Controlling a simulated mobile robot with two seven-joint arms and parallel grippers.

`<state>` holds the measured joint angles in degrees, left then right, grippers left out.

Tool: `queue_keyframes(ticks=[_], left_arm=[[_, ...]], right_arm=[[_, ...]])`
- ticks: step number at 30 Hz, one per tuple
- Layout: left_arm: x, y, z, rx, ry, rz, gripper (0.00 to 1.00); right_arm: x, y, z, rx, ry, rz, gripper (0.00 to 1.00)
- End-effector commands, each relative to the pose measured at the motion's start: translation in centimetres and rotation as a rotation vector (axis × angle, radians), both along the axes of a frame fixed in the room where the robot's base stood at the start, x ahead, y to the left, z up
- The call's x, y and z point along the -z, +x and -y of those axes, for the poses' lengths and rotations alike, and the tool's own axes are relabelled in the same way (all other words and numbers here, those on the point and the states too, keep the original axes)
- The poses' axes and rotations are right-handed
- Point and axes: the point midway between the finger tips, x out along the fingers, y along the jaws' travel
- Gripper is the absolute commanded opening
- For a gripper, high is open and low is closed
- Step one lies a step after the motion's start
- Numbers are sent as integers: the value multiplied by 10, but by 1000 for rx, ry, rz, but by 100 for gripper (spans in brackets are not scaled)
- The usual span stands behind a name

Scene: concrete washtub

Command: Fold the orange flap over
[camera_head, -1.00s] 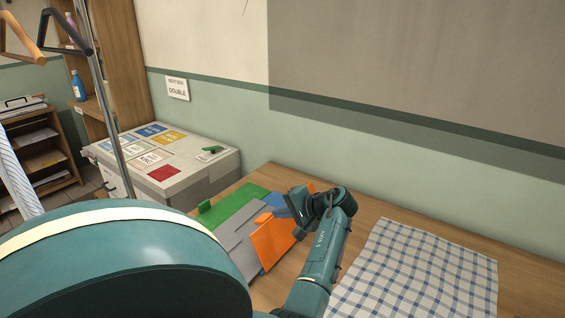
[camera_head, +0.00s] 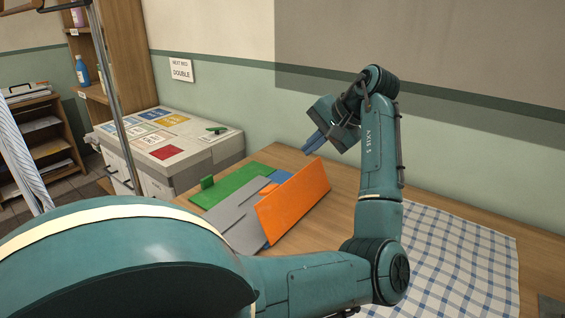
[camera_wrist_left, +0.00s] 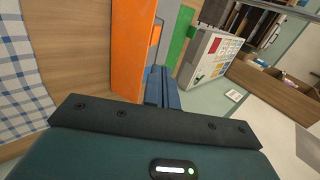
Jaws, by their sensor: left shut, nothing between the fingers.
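The orange flap (camera_head: 293,203) stands tilted up at the right side of a folding board on the wooden table. The board also has a green panel (camera_head: 240,183), grey panels (camera_head: 240,235) and a little blue showing behind the flap. My left gripper (camera_head: 316,143) is raised above and behind the flap's far upper corner, apart from it, with its blue fingers shut and empty. In the left wrist view the orange flap (camera_wrist_left: 131,50) is left of the fingers (camera_wrist_left: 160,76), with no contact visible. My right gripper is not in view.
A blue-and-white checked cloth (camera_head: 455,255) lies on the table at the right, partly behind my left arm. A grey cabinet with coloured labels (camera_head: 190,160) stands beyond the table's left end. The wall runs close behind the table.

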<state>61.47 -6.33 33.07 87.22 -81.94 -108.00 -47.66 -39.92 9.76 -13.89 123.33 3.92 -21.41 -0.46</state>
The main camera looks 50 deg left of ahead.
Motion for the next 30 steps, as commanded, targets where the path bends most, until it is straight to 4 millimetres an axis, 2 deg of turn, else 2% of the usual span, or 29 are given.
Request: queue_keyframes(ticks=[1,3,14,17,27,30], left_arm=[[24,0,1,3,-18,6,0],[31,-1,2,8,-40,15,0],[42,-4,3,25,-95,33,0],[53,-6,-4,23,-94,31,0],[113,-18,-42,23,-93,31,0],[124,-23,-55,22,-91,33,0]], right_arm=[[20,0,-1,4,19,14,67],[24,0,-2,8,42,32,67],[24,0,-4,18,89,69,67],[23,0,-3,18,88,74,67],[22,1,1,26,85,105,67],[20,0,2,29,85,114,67]])
